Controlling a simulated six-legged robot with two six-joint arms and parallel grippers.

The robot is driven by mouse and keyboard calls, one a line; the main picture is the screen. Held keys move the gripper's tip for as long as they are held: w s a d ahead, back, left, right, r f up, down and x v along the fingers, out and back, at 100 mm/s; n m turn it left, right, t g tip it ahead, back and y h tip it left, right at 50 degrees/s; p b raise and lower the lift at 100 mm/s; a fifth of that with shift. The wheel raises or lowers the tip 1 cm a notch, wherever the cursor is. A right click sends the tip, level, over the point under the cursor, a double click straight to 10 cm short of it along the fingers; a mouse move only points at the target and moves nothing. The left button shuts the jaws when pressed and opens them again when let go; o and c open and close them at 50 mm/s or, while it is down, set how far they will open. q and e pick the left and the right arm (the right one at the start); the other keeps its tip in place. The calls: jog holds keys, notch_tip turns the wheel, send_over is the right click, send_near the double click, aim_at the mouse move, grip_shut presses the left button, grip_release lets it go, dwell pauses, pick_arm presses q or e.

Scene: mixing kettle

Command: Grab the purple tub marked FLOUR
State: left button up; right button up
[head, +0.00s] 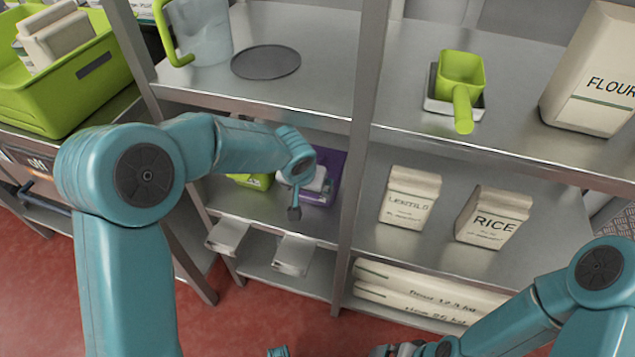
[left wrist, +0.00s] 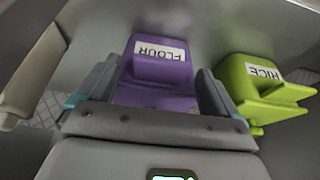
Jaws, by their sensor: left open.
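The purple tub with a white FLOUR label (left wrist: 152,72) sits on the middle shelf. In the left wrist view it lies between the two fingers of my left gripper (left wrist: 158,80), which is open. I cannot tell whether either finger touches it. In the head view the purple tub (head: 333,168) is partly hidden behind my left gripper (head: 305,192). A green tub marked RICE (left wrist: 262,82) stands just right of the right finger in the left wrist view. My right arm's end (head: 400,350) is at the bottom edge of the head view, cut off.
The shelf above (head: 300,100) holds a jug (head: 205,35), a dark disc (head: 266,62), a green scoop (head: 461,85) and a FLOUR bag (head: 598,75). A post (head: 363,120) stands right of the purple tub. Beyond it are a smaller bag (head: 410,197) and a RICE bag (head: 493,217).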

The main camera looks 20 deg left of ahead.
pick_arm(q)
jog(key=c, duration=1.5)
jog(key=shift+w, duration=0.1)
grip_shut()
jog(key=shift+r, duration=0.15)
